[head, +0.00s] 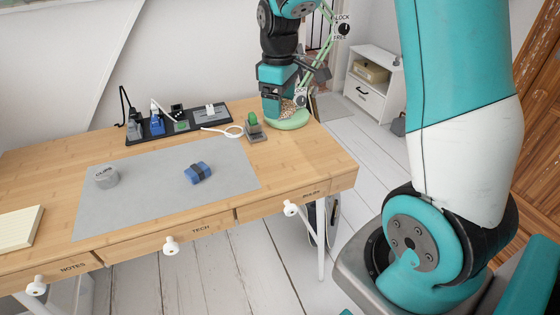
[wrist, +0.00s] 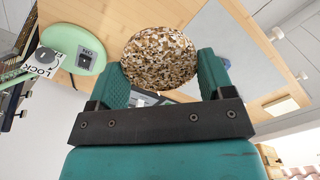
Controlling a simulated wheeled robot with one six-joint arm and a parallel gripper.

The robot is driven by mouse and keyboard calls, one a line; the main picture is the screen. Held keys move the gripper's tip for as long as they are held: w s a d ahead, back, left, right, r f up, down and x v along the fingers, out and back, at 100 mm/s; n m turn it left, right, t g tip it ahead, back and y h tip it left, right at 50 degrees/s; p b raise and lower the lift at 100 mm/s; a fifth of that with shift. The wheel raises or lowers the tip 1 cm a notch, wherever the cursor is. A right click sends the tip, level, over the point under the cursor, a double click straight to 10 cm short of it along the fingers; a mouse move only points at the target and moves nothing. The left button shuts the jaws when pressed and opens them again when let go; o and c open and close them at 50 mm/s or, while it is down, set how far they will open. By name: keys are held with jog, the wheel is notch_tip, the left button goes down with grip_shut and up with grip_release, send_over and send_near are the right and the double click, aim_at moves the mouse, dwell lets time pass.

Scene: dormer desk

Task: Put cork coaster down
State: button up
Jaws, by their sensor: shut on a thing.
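The cork coaster (wrist: 158,57) is a round, speckled brown and cream disc. My gripper (wrist: 165,85) is shut on it, with one teal finger at either side of its lower edge in the wrist view. In the head view my gripper (head: 285,103) is at the back right of the desk, by the green lamp base. A small speckled part of the coaster (head: 287,109) shows there. The wooden desk (head: 275,173) lies beyond the coaster in the wrist view. I cannot tell how far above the desk the coaster is.
The green lamp base (head: 291,121) is beside my gripper. A small cactus (head: 253,127) stands left of it. A power strip (head: 178,123) lies along the back. A grey mat (head: 135,200) carries a round tin (head: 106,177) and a blue bundle (head: 198,173). The desk's front right is clear.

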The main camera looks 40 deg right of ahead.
aim_at(280, 165)
notch_tip(280, 165, down, 17)
jog(key=shift+r+b, duration=0.15)
jog(key=shift+b, duration=0.7)
jog(key=o, duration=0.9)
notch_tip(280, 165, up, 12)
jog(key=f+p, duration=0.1)
jog(key=s+a+r+y, duration=0.1)
jog(key=s+a+r, duration=0.25)
jog(key=a, duration=0.25)
jog(key=s+a+r+y, duration=0.1)
jog(key=s+a+r, duration=0.25)
jog(key=a, duration=0.25)
jog(key=s+a+r+y, duration=0.1)
jog(key=s+a+r, duration=0.1)
jog(key=s+a, duration=0.3)
jog(key=s+a+r+n+y, duration=0.1)
jog(key=s+a, duration=0.4)
jog(key=s, duration=0.5)
jog(key=shift+s+r, duration=0.35)
jog(key=shift+r, duration=0.4)
jog(key=shift+a, duration=0.1)
